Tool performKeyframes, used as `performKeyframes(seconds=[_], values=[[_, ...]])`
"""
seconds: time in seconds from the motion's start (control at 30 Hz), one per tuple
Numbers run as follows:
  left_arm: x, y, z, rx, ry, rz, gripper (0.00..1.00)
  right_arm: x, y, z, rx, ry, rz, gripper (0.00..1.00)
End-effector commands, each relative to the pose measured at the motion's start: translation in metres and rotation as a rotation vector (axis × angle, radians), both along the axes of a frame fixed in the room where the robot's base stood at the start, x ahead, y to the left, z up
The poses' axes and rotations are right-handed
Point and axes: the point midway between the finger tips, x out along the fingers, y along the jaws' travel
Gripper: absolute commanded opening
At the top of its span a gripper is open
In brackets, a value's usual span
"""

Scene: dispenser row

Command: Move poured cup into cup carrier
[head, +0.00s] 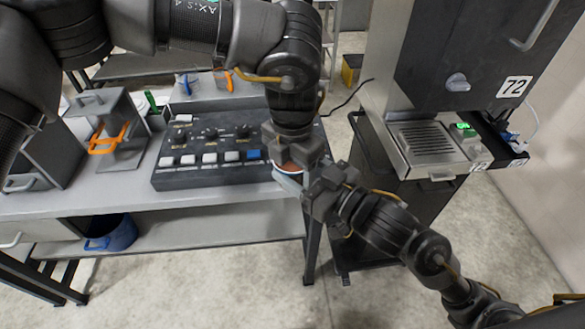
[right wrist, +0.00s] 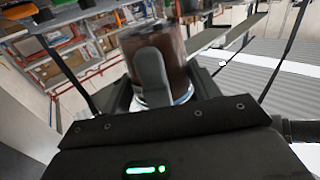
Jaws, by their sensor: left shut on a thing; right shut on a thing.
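The poured cup (head: 289,170) is mostly hidden behind my grippers in the head view; a brown-orange top and a white and blue edge show near the table's right end. In the right wrist view the cup (right wrist: 177,52) looks brown, with a white and blue band. My left gripper (head: 296,150) comes down from above and is shut on the cup. My right gripper (head: 318,192) reaches in from the lower right and is shut on the same cup. A grey finger (right wrist: 151,72) lies across the cup in the wrist view. I cannot pick out a cup carrier.
A black control panel (head: 215,172) with several buttons stands on the grey table (head: 120,203). A grey stand with an orange handle (head: 108,138) is left of it. A dispenser marked 72 (head: 457,60) stands at right. A blue bucket (head: 112,236) is on the lower shelf.

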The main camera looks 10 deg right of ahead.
Motion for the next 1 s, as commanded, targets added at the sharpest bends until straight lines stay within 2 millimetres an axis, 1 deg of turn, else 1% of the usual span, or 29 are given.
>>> performKeyframes(seconds=[0.03, 0.2, 0.23, 0.47, 0.57, 0.67, 0.77, 0.8, 0.87, 0.9, 0.97, 1.0], values=[[0.0, 0.0, 0.001, -0.001, -0.001, 0.0, 0.33, 0.0, 0.0, 0.001, 0.001, -0.001, 0.0, 0.62], [0.0, 0.0, 0.001, -0.001, -0.001, 0.0, 0.33, 0.0, 0.0, 0.001, 0.001, -0.001, 0.0, 0.85], [0.0, 0.0, 0.001, -0.001, -0.001, 0.0, 0.33, 0.0, 0.0, 0.001, 0.001, -0.001, 0.0, 0.86], [0.0, 0.0, 0.001, -0.001, -0.001, 0.0, 0.33, 0.0, 0.0, 0.0, -0.001, 0.0, 0.0, 0.86], [0.0, 0.0, 0.0, -0.001, -0.001, 0.0, 0.33, 0.001, -0.001, -0.008, -0.028, 0.002, -0.006, 0.86], [0.0, 0.0, 0.0, -0.001, -0.001, 0.0, 0.33, 0.004, -0.004, -0.031, -0.113, 0.001, -0.021, 0.86], [0.0, 0.0, 0.0, -0.001, -0.001, 0.0, 0.33, 0.006, -0.011, -0.072, -0.268, -0.001, -0.034, 0.86], [0.0, 0.0, 0.0, -0.001, -0.001, 0.0, 0.33, 0.006, -0.015, -0.093, -0.343, 0.0, -0.033, 0.86], [0.0, 0.0, 0.0, -0.001, -0.001, 0.0, 0.33, 0.004, -0.021, -0.127, -0.464, 0.006, -0.025, 0.86], [0.0, 0.0, 0.0, -0.001, -0.001, 0.0, 0.33, 0.002, -0.026, -0.15, -0.538, 0.013, -0.016, 0.86], [0.0, 0.0, 0.0, -0.001, -0.001, 0.0, 0.33, -0.001, -0.034, -0.185, -0.633, 0.032, -0.001, 0.86], [0.0, 0.0, 0.0, -0.001, -0.001, 0.0, 0.33, -0.001, -0.039, -0.207, -0.679, 0.055, 0.006, 0.86]])
